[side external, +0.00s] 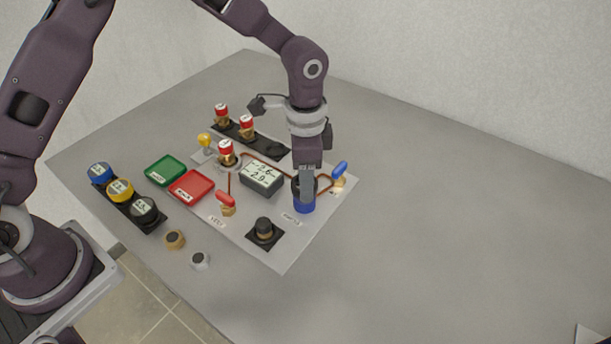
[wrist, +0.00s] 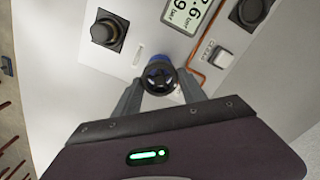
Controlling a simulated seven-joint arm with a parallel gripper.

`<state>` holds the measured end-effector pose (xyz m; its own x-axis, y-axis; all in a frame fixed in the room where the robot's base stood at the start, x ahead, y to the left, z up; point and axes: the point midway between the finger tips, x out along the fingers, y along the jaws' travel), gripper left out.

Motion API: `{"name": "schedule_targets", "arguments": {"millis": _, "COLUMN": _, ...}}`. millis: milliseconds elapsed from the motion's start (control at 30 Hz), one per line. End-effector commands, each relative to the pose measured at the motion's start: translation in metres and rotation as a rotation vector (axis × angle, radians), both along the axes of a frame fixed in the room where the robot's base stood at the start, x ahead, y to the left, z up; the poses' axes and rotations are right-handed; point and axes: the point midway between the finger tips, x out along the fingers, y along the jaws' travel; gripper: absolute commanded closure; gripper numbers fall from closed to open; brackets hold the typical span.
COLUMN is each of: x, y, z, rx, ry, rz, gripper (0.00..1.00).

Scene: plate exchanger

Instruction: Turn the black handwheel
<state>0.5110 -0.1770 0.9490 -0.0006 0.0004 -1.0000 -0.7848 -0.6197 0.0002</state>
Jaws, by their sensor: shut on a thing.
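The black handwheel (wrist: 158,75) shows in the wrist view as a dark round wheel with spokes, on a blue body (side external: 305,206) that stands on the light panel. In the side view my fingers hide most of the wheel. My gripper (side external: 306,194) points straight down over the blue body. In the wrist view the fingers of my gripper (wrist: 160,84) lie on both sides of the wheel and are shut on it.
A square-based black knob (side external: 264,230) stands in front, and a blue-handled valve (side external: 340,171) stands close at the right. A display box (side external: 261,177), a red tray (side external: 191,186) and a green tray (side external: 166,170) are at the left.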

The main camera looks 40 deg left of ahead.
Motion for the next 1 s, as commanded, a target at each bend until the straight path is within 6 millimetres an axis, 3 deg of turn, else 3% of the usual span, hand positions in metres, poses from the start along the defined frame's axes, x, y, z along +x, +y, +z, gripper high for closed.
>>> {"name": "schedule_targets", "arguments": {"millis": 400, "x": 0.0011, "y": -0.0009, "z": 0.0014, "rx": -0.002, "ry": -0.005, "rz": -0.178, "gripper": 0.92}}
{"name": "schedule_targets", "arguments": {"millis": 967, "x": 0.0010, "y": -0.0010, "z": 0.0015, "rx": -0.002, "ry": -0.005, "rz": -0.204, "gripper": 0.92}}
{"name": "schedule_targets", "arguments": {"millis": 1000, "x": 0.0010, "y": -0.0010, "z": 0.0015, "rx": -0.002, "ry": -0.005, "rz": -0.204, "gripper": 0.48}}
